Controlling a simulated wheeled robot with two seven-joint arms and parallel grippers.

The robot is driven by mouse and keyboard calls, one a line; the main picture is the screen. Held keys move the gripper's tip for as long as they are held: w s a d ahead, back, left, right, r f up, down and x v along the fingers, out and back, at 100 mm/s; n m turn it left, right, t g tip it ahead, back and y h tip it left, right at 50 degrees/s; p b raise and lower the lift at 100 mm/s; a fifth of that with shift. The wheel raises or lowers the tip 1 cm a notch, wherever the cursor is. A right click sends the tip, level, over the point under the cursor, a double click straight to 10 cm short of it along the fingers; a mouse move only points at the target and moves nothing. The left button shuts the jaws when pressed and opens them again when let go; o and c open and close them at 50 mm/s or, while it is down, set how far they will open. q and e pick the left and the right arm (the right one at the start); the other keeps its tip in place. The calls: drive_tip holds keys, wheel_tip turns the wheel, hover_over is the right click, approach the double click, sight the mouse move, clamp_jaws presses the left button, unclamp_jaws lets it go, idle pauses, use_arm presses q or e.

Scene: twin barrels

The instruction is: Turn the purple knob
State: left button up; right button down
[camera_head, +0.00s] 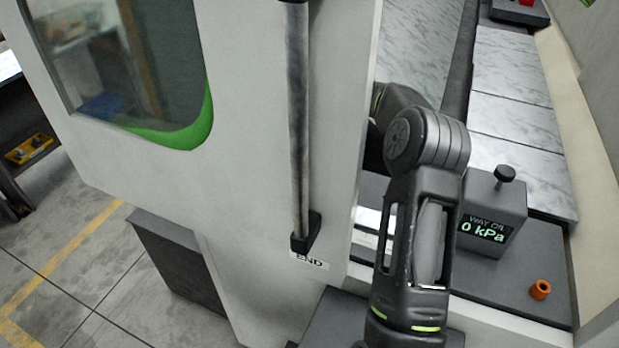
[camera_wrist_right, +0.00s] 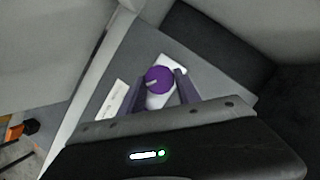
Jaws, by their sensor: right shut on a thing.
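The purple knob (camera_wrist_right: 157,80) shows in the right wrist view, round, with a pale pointer mark toward its lower left. It sits by a white plate (camera_wrist_right: 160,99) on a grey surface. My right gripper (camera_wrist_right: 164,77) has one finger on each side of the knob and is shut on it. In the head view my right arm rises from the bottom and covers the knob and gripper. My left gripper is in neither view.
A large light-grey machine door with a vertical bar handle (camera_head: 299,130) stands left of my arm. A grey box (camera_head: 495,205) with a "WAY OIL 0 kPa" display and black knob stands to the right. An orange ring-shaped part (camera_head: 540,289) lies near it.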

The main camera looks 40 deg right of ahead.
idle(0.3)
drive_tip(key=c, duration=0.9)
unclamp_jaws()
drive_tip(key=shift+o, duration=0.2)
